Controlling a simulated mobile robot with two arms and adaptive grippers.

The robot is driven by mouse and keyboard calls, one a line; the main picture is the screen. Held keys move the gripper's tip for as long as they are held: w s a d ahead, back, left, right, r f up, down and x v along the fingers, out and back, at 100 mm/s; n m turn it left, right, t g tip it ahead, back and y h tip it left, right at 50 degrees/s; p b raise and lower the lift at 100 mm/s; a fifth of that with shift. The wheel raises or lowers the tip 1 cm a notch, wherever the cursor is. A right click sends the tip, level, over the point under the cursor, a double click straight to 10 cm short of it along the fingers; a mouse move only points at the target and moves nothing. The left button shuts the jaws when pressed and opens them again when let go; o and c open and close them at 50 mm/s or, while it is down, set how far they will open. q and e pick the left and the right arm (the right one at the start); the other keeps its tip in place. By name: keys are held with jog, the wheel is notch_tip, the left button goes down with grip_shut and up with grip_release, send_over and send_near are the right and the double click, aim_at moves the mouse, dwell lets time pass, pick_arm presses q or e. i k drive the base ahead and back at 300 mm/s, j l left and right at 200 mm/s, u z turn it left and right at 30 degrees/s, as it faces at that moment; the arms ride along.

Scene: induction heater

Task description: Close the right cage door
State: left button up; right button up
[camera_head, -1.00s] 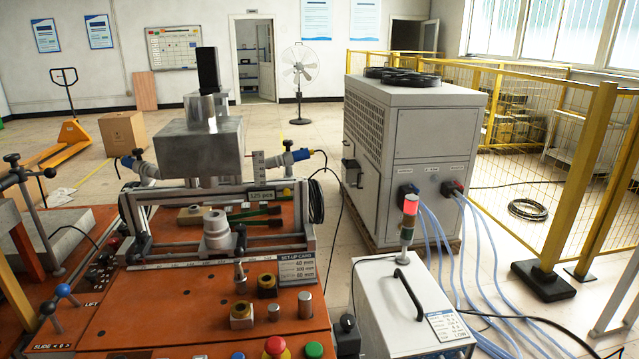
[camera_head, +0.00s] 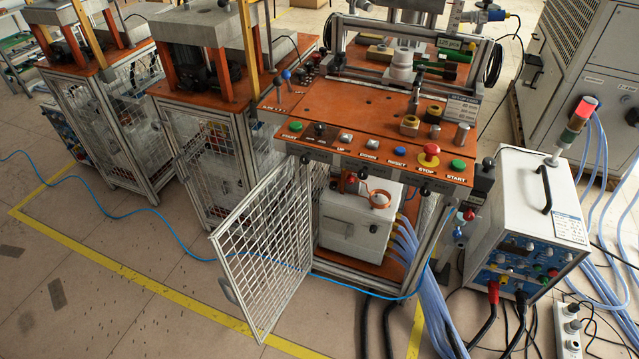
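A mesh cage door (camera_head: 268,245) with a light metal frame stands open under the orange workbench (camera_head: 350,105). It is swung out toward the front left, with a handle on its free edge. The cage opening shows a white box unit (camera_head: 350,228) inside, with an orange-brown coil on top. At the right of the opening is a narrow slanted frame with mesh (camera_head: 430,225); I cannot tell whether it is a second door seen nearly edge-on or a side panel. Neither of my grippers is in view.
A white power unit (camera_head: 530,225) stands right of the bench, with blue hoses (camera_head: 425,270) and dark cables on the floor. A blue cable (camera_head: 130,205) crosses the floor at left. Other caged presses (camera_head: 205,120) stand at left. Floor in front of the open door is mostly clear.

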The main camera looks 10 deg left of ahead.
aim_at(229, 281)
jog(key=j+z, duration=0.15)
jog(key=z, duration=0.2)
jog(key=i+j+z, duration=0.1)
jog(key=z, duration=0.25)
jog(key=j+z, duration=0.45)
jog(key=j, duration=0.35)
jog(key=k+j+z, duration=0.15)
jog(key=j, duration=0.3)
jog(key=j+z, duration=0.1)
jog(key=j, duration=0.4)
jog(key=k+j+z, duration=0.1)
jog(key=j, duration=0.35)
